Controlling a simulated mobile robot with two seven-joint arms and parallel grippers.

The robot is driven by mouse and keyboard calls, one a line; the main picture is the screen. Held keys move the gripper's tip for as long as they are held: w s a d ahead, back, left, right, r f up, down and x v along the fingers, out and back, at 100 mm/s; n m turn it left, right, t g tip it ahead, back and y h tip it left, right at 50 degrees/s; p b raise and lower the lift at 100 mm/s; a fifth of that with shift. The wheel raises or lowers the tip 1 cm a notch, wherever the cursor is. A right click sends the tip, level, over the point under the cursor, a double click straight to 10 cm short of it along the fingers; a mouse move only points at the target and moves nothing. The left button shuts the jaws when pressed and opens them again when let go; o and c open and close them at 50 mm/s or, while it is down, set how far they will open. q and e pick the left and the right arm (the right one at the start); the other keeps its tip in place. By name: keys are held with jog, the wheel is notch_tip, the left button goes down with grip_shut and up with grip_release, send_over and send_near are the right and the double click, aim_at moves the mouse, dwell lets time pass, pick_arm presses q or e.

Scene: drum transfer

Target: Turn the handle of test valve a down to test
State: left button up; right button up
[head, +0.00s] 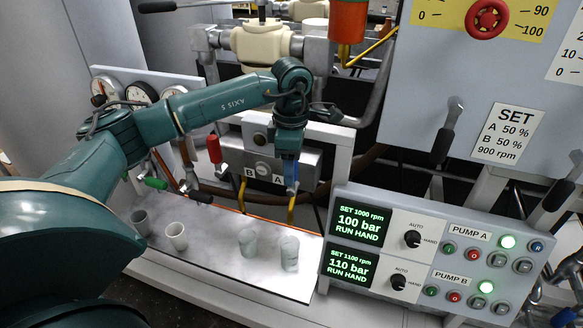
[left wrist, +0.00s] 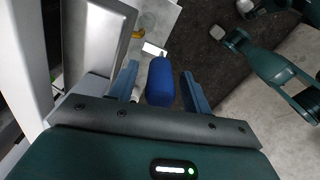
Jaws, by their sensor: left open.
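The valve block (head: 262,160) with plates B and A stands behind the white tray. My left gripper (head: 290,178) is at the right side of this block, beside plate A (head: 278,179), and hides most of the handle there in the head view. In the left wrist view a blue handle grip (left wrist: 160,82) lies between the two spread fingers of my left gripper (left wrist: 164,85). Gaps show on both sides of the grip, so the fingers are around it but not shut on it. A red handle (head: 214,149) is raised left of plate B.
Several cups, including a grey-white one (head: 176,236), stand on the tray (head: 208,263). The pump panel (head: 440,255) is close on the right. Green (head: 156,183) and black (head: 200,196) handles are left of the block. My teal arm links show in the left wrist view.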

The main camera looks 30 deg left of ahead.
pick_arm(q)
jog(key=shift+f, duration=0.8)
jog(key=shift+c, duration=0.3)
grip_shut()
